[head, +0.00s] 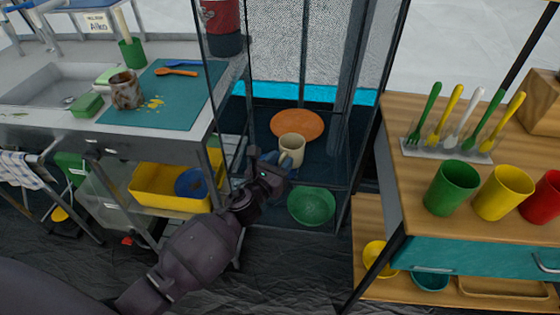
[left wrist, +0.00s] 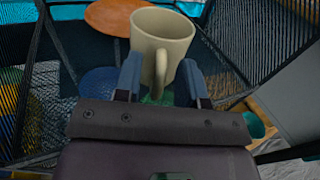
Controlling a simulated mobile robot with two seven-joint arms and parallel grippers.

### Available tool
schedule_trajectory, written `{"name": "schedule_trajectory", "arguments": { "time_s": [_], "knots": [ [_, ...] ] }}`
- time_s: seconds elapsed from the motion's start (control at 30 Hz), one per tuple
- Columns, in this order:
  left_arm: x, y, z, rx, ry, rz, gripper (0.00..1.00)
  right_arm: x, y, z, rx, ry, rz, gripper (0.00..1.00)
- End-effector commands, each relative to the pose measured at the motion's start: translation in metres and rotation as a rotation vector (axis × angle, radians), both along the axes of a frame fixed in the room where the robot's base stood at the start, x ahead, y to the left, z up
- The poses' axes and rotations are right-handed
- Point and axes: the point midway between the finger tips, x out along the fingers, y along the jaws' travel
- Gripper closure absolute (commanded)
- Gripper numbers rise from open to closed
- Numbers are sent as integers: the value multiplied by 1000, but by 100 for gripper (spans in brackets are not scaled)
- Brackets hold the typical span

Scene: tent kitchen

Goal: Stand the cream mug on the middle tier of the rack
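The cream mug (head: 293,145) is upright inside the dark rack (head: 345,165), in front of the orange plate (head: 297,124). My left gripper (head: 279,160) reaches into the rack from the left. In the left wrist view my left gripper (left wrist: 160,75) has its blue fingers against both sides of the cream mug (left wrist: 165,28), with the mug's handle between them, facing the camera. The mug's base is partly hidden by the gripper; I cannot tell whether it touches the tier. My right gripper is not in view.
Rack posts and mesh walls stand close around my gripper. A steel counter (head: 55,118) is on the left; a wooden table (head: 415,185) with cups and cutlery is on the right.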

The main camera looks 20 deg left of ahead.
Motion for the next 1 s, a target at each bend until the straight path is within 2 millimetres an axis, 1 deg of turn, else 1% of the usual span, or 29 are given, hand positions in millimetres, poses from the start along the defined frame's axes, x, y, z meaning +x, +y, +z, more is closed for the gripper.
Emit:
{"name": "schedule_trajectory", "arguments": {
  "time_s": [0.23,0.37,0.47,0.8,1.0],
  "knots": [
    [0,0,1,0,-1,0,64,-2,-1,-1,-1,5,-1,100],
    [0,0,7,-1,-3,0,64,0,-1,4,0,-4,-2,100],
    [-13,2,5,0,0,1,64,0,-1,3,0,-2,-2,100],
    [-70,8,4,-2,1,1,64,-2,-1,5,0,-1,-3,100],
    [-100,12,4,-2,2,2,64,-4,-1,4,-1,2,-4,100]
  ]
}}
